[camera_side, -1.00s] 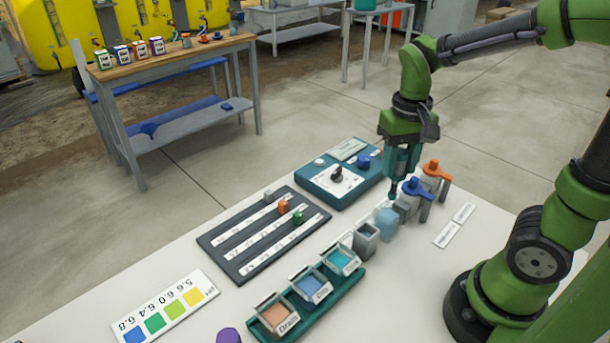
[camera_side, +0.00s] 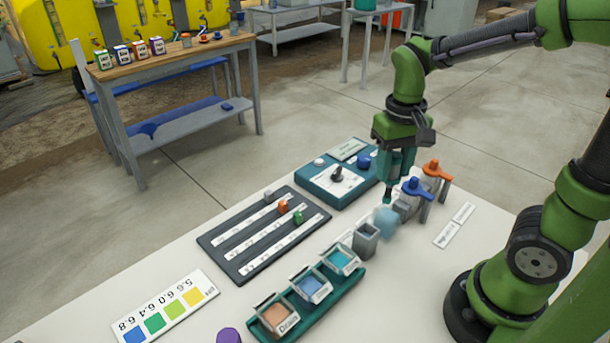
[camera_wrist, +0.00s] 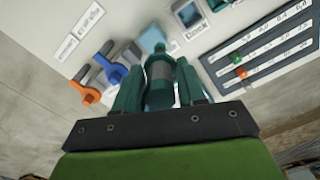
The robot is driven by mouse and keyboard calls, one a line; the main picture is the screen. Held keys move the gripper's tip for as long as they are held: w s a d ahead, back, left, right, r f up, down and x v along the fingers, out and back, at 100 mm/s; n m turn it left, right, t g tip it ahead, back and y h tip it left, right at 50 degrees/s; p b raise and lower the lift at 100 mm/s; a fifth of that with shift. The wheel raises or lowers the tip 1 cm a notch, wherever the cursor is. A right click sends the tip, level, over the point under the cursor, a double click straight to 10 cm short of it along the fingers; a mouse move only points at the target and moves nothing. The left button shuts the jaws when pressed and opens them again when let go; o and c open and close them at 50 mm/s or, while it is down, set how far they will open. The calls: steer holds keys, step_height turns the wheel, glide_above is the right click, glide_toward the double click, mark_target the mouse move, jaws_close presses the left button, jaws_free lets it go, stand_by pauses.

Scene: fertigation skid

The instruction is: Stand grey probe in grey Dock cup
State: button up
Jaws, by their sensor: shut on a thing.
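In the side view only the probe's dark lower end (camera_side: 387,198) shows, pointing down above the light blue cup (camera_side: 386,221). The grey Dock cup (camera_side: 366,239) stands upright on the table, just left of and nearer the camera than the light blue cup. It also shows in the wrist view (camera_wrist: 188,13), with a label beside it. The probe is apart from the Dock cup. Its tip's height over the light blue cup is hard to judge.
A grey block (camera_side: 405,207) and blue (camera_side: 417,187) and orange (camera_side: 436,168) valve handles stand close to the right. A teal tray (camera_side: 330,295) with small labelled cups is in front. A dark slider board (camera_side: 240,262) and teal control box (camera_side: 322,185) lie left.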

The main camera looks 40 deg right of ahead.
steer(key=a, duration=0.6)
glide_above(365, 242)
steer(key=w+d, duration=0.1)
steer(key=d, duration=0.1)
step_height(365, 242, down, 9)
steer(key=shift+m, duration=0.3)
steer(key=o, duration=1.2)
steer(key=shift+r, duration=0.15)
